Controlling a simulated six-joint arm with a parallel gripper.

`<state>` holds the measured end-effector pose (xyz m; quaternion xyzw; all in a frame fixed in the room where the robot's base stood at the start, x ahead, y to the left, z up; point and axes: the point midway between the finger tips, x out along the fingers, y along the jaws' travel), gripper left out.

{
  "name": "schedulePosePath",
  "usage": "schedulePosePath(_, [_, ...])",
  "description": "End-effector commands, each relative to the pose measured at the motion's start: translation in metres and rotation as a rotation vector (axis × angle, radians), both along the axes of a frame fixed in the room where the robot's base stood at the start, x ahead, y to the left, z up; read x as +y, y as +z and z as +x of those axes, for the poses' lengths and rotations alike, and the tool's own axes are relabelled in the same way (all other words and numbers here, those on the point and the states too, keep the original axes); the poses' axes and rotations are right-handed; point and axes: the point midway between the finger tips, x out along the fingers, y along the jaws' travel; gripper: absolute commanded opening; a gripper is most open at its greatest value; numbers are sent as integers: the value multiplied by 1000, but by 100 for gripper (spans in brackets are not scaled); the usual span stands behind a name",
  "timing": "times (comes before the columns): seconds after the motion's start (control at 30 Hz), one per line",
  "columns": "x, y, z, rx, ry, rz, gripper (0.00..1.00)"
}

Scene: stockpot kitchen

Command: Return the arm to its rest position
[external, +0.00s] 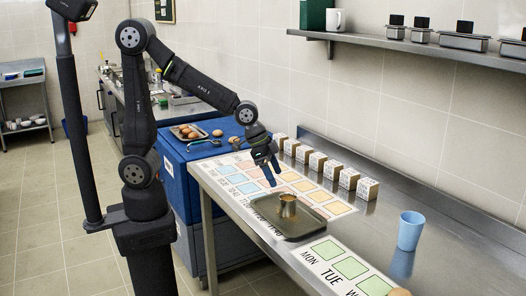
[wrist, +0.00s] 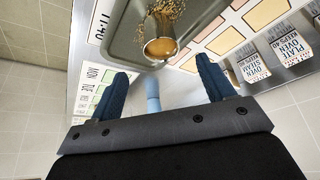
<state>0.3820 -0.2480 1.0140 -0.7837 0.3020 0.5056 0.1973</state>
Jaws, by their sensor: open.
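My gripper (external: 270,175) hangs above the counter, pointing down, with blue fingers. In the wrist view my gripper (wrist: 164,85) has its fingers spread wide with nothing held between them. A grey tray (external: 262,222) lies on the counter below and to the right of my gripper. A small metal cup (external: 288,205) stands in it. In the wrist view the cup (wrist: 160,48) is beyond the fingertips, with brown grains (wrist: 165,15) on the tray beside it.
A light blue cup (external: 410,230) stands farther right on the counter. Several small printed boxes (external: 318,162) line the wall side, next to a sheet of coloured squares (external: 300,186). A blue cabinet (external: 178,185) carries a tray with eggs. A wall shelf (external: 395,43) hangs above.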

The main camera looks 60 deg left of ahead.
Motion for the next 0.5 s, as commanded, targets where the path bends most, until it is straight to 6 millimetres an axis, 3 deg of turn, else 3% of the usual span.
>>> schedulePosePath(0.5, [-17, -58, 18, 4, 0, 3, 74])
